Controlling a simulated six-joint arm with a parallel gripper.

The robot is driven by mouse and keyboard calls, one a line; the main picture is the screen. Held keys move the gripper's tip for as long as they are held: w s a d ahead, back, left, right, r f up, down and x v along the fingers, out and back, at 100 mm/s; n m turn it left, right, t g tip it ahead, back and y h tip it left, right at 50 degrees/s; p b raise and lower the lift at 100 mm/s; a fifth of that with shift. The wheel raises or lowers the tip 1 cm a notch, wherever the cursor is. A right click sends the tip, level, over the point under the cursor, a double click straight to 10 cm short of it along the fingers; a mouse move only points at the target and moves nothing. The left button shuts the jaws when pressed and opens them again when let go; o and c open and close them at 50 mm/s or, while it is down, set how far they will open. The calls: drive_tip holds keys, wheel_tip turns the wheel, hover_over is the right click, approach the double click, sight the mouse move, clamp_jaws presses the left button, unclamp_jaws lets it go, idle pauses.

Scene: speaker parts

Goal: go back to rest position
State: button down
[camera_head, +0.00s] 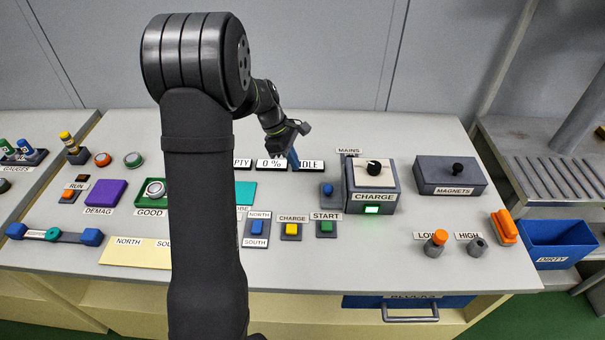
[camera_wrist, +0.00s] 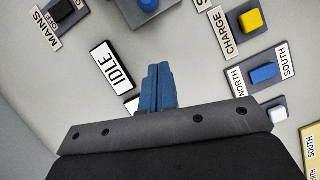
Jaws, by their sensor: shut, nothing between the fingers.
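My gripper (camera_head: 293,159) is above the far middle part of the grey bench, near the label plates reading "0 %" and "IDLE". Its blue fingers are together with nothing between them, and they show in the wrist view (camera_wrist: 159,85) beside the IDLE plate (camera_wrist: 116,67). My arm stands up in front of the bench and hides part of its left middle.
The CHARGE box (camera_head: 372,185) with a black knob and a lit green lamp stands right of my gripper. The MAGNETS box (camera_head: 450,176) is farther right. NORTH/SOUTH (camera_head: 257,228), yellow CHARGE (camera_head: 291,230) and green START (camera_head: 326,227) switches sit in front.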

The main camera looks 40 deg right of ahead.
drive_tip(key=v, duration=0.2)
drive_tip(key=shift+w+r, duration=0.15)
drive_tip(key=shift+r, duration=0.1)
approach(321, 193)
drive_tip(key=w+f, duration=0.1)
drive_tip(key=w+a+f, duration=0.1)
drive_tip(key=f, duration=0.1)
drive_tip(key=shift+a+f, duration=0.15)
drive_tip(key=shift+f, duration=0.1)
drive_tip(key=s+d, duration=0.1)
drive_tip(key=s+d+f, duration=0.1)
drive_tip(key=s, duration=0.1)
drive_tip(key=shift+s+d+f, duration=0.1)
drive_tip(key=shift+s+f, duration=0.05)
drive_tip(key=shift+s, duration=0.15)
drive_tip(key=shift+w+a, duration=0.85)
drive_tip(key=shift+w, duration=0.05)
drive_tip(key=shift+w+a, duration=0.5)
drive_tip(key=shift+a, duration=0.05)
